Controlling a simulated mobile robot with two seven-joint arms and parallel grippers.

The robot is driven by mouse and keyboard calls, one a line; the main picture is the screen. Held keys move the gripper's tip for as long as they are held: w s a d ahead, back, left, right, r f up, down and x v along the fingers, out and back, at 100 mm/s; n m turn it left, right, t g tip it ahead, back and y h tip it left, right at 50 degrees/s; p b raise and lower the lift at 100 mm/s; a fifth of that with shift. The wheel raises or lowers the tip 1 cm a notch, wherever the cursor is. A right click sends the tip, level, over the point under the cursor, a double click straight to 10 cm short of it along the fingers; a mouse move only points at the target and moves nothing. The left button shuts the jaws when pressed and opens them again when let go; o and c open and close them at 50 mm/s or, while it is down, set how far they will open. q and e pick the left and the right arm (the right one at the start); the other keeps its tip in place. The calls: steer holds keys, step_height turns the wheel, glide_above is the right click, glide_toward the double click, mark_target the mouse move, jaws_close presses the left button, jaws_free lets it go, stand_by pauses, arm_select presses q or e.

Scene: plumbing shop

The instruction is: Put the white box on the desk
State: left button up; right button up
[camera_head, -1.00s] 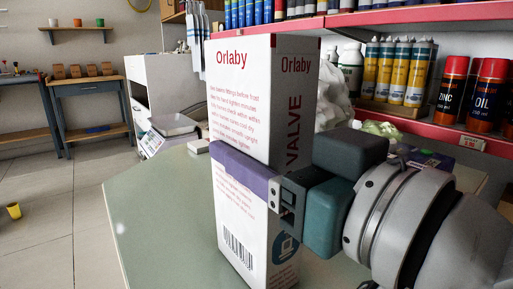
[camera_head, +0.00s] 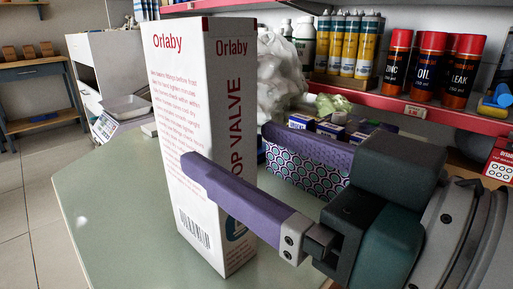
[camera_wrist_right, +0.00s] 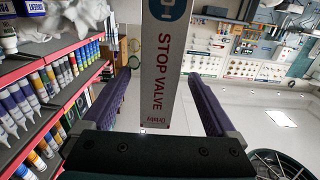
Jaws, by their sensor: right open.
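The white box (camera_head: 188,120), tall with red "Orlaby" lettering, stands upright on the pale green desk top (camera_head: 110,215); its bottom edge appears to meet the surface. My right gripper (camera_head: 225,145) is open, with one purple finger in front of the box and the other beyond its right side. In the right wrist view the box (camera_wrist_right: 162,75), its "STOP VALVE" side facing the camera, shows between the spread fingers (camera_wrist_right: 163,95) with a gap on each side. My left gripper is not in view.
A patterned bin (camera_head: 300,172) with small boxes stands right behind the gripper. A shelf with a red edge (camera_head: 430,118) holds spray cans (camera_head: 428,65) and yellow tubes (camera_head: 352,45). A scale (camera_head: 125,107) sits behind the box. The desk's left part is clear.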

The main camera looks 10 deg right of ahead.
steer(key=s+d+f+m+g+h, duration=0.5)
steer(key=s+d+f+g+h, duration=0.5)
steer(key=s+d+f, duration=0.4)
step_height(320, 180, down, 3)
steer(key=shift+s+r+g, duration=0.1)
steer(key=shift+s+g, duration=0.4)
steer(key=shift+s, duration=0.7)
steer(key=shift+p, duration=0.3)
